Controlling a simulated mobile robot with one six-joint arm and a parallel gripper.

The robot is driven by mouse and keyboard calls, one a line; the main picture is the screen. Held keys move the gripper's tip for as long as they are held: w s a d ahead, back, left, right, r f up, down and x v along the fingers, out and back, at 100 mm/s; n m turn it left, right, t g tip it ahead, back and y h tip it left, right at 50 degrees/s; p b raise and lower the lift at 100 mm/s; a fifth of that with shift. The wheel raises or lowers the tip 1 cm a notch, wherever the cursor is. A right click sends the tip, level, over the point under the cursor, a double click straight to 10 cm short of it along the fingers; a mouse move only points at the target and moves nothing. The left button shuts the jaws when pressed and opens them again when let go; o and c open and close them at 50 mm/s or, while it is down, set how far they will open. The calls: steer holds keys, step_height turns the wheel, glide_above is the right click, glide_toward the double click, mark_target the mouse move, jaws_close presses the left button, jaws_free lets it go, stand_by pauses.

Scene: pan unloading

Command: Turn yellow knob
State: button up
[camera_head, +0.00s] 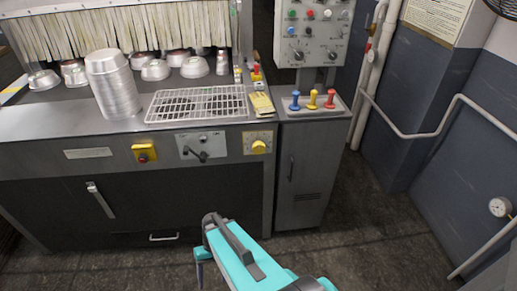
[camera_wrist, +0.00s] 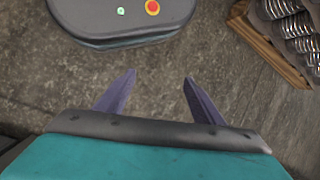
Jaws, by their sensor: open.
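The yellow knob (camera_head: 258,147) sits on a pale yellow square plate on the front of the grey machine, at its right end. It does not show in the wrist view. My gripper (camera_wrist: 160,88) is open and empty, with its two dark fingers apart above the floor. In the head view my teal gripper body is low in the middle, below and nearer than the knob and clear of the machine front.
A grey cabinet (camera_head: 303,175) with blue, yellow and red joysticks stands right. A wire rack (camera_head: 197,104) and stacked pans (camera_head: 112,85) are on top. Floor before the machine is free.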

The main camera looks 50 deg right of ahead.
steer(key=w+d+r+m+t+y, duration=0.2)
steer(key=w+d+r+m+t, duration=0.15)
steer(key=w+d+r, duration=0.7)
steer(key=m+t+h+p, duration=0.1)
steer(key=m+t+p, duration=0.2)
steer(key=t, duration=0.8)
glide_toward(258, 148)
steer(key=s+d, duration=0.2)
steer(key=shift+s+d+r, duration=0.15)
steer(key=shift+s+r, duration=0.05)
steer(key=shift+r, duration=0.25)
steer(key=p+x, duration=0.3)
steer(key=x, duration=1.1)
steer(key=shift+f, duration=0.1)
steer(key=shift+d, duration=0.1)
